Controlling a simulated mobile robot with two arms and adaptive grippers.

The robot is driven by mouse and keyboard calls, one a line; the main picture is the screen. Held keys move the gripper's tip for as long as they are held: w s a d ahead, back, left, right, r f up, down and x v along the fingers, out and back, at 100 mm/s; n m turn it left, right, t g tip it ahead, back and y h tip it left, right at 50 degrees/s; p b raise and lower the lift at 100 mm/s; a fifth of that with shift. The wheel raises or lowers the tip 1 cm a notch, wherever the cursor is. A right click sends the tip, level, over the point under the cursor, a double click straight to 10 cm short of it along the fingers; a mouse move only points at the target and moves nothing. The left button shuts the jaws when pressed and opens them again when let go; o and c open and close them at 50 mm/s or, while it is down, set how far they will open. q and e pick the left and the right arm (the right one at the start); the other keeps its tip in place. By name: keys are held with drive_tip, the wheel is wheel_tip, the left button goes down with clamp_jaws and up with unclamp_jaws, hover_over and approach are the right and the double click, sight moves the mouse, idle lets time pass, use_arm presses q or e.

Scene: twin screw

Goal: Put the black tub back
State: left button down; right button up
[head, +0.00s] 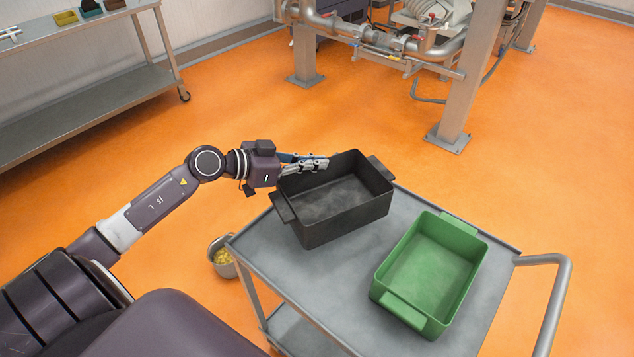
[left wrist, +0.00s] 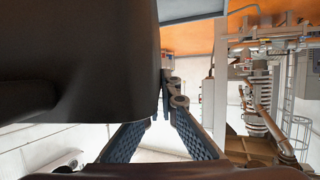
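The black tub (head: 345,220) is at the back left of the grey cart's top (head: 345,285), upright and empty. Its left handle reaches past the cart's edge. I cannot tell whether its base rests fully on the cart. My left gripper (head: 318,164) is at the tub's back rim, its fingers overlapping the rim. In the left wrist view the tub's dark side (left wrist: 75,65) fills the upper left and hides part of one finger. My left fingers (left wrist: 165,112) converge there, and their hold on the rim is unclear. My right gripper is not in view.
A green tub (head: 430,265) stands on the cart's right part, close to the black tub. A metal pot (head: 222,262) with yellow pieces is on the floor left of the cart. A steel table (head: 90,105) and machine legs (head: 462,90) stand behind, with open orange floor between.

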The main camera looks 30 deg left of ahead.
sight(316, 187)
use_arm(q)
wheel_tip(316, 187, down, 6)
drive_tip(key=shift+r+b, duration=0.2)
drive_tip(key=shift+b, duration=0.35)
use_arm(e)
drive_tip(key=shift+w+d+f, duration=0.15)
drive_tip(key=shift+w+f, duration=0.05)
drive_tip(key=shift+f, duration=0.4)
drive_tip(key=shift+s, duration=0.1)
use_arm(q)
drive_tip(key=c, duration=2.2)
unclamp_jaws()
drive_tip(key=shift+f, duration=0.15)
drive_tip(key=shift+o, duration=0.2)
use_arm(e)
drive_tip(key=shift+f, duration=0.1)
